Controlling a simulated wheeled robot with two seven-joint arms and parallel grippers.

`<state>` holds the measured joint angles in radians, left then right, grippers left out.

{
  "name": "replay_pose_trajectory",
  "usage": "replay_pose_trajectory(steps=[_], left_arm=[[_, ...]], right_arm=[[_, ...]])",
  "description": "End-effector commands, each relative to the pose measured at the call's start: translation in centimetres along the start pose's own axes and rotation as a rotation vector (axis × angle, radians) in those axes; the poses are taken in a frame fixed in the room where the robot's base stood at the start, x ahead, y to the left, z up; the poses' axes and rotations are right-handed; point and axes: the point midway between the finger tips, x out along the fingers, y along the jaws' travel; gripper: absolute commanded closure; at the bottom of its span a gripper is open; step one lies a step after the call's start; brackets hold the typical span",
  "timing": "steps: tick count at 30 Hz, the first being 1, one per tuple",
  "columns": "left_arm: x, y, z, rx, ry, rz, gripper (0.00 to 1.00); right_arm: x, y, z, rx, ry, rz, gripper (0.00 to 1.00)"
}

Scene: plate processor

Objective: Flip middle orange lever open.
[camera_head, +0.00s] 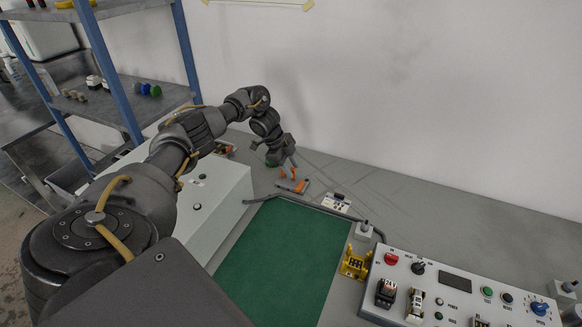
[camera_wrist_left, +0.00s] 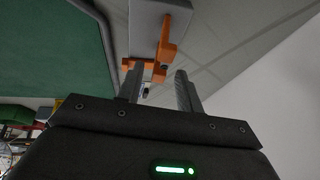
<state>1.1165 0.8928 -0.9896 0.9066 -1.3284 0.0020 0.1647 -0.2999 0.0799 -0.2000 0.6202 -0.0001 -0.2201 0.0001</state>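An orange lever (camera_head: 302,186) on a small grey base stands on the table just beyond the green mat, near the centre of the head view. In the left wrist view the orange lever (camera_wrist_left: 166,42) sits against a grey block (camera_wrist_left: 148,22), with another orange part at its lower end. My left gripper (camera_head: 290,172) reaches down close beside the orange parts. In the left wrist view my left gripper's fingers (camera_wrist_left: 160,88) are apart, with orange lever parts just beyond and between their tips. I cannot tell whether they touch. My right gripper is not in view.
The green mat (camera_head: 268,262) lies in front of the lever. A pale box (camera_head: 214,196) stands left of it, under my left arm. A control panel (camera_head: 465,297) with buttons and a yellow bracket (camera_head: 355,264) are at the right. The back-right table is clear before the wall.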

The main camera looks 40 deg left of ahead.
Motion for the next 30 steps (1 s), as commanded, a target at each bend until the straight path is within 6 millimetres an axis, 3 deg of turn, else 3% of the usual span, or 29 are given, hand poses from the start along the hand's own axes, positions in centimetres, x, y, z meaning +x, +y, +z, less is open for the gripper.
replay_pose_trajectory(steps=[10, 17, 21, 30], left_arm=[[-0.9, 0.0, 0.1, 0.001, 0.001, -0.001, 0.64], [-5.1, -0.1, 0.1, 0.002, 0.001, -0.004, 0.64], [-8.2, -0.1, 0.0, 0.002, -0.001, -0.004, 0.64], [-10.8, 0.0, 0.0, 0.000, 0.000, 0.000, 0.64]], right_arm=[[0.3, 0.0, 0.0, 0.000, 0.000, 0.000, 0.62], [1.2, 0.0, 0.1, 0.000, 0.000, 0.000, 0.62], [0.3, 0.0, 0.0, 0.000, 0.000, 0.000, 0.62], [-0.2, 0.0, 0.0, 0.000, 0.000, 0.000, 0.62]])
